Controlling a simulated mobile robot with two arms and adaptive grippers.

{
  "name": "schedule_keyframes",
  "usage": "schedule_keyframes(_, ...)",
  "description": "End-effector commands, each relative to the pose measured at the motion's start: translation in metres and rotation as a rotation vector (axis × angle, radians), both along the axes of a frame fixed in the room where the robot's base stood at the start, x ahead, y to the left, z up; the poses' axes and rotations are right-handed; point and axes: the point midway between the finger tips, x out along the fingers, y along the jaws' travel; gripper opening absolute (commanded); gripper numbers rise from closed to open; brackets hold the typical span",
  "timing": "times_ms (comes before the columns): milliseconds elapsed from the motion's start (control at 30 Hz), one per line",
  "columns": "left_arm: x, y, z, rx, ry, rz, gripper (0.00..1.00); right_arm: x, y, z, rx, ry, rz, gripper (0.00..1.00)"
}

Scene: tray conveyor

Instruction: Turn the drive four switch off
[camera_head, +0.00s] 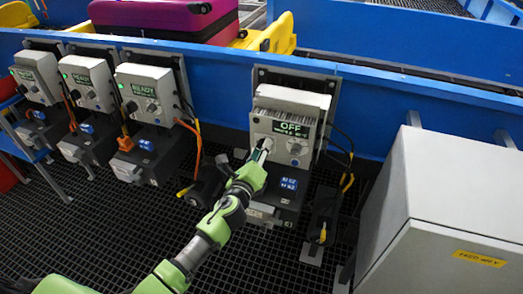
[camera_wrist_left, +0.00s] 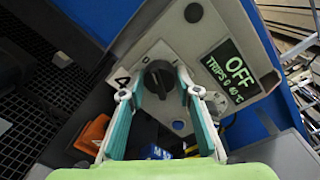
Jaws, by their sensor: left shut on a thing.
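The drive box with the display reading OFF (camera_head: 291,126) is mounted on the blue conveyor side in the head view, apart from the other boxes. In the left wrist view its green OFF display (camera_wrist_left: 232,70) is sharp, and its black rotary switch (camera_wrist_left: 159,77) lies between my fingers. My left gripper (camera_head: 264,146) reaches the lower left of this box's front. In the left wrist view my left gripper (camera_wrist_left: 160,88) has its two teal fingers on either side of the switch, shut on it. My right gripper is out of view.
Several similar drive boxes stand to the left, one with a READY display (camera_head: 143,85). A large grey cabinet (camera_head: 440,200) stands at the right. Cables hang beside the box. A magenta suitcase (camera_head: 165,17) rides on the conveyor behind. Dark grating covers the floor.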

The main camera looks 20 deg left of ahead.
Motion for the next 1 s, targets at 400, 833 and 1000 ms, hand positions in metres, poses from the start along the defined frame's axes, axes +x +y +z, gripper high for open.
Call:
schedule_keyframes(400,-0.0003,0.0013,-0.0012,-0.335,0.013,0.001,0.09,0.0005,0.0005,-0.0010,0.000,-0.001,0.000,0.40)
schedule_keyframes(833,-0.0001,0.0016,-0.0014,-0.485,0.018,0.001,0.09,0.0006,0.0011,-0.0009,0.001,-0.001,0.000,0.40)
schedule_keyframes(1000,-0.0001,0.0016,-0.0014,-0.496,0.017,0.001,0.09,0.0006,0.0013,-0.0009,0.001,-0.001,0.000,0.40)
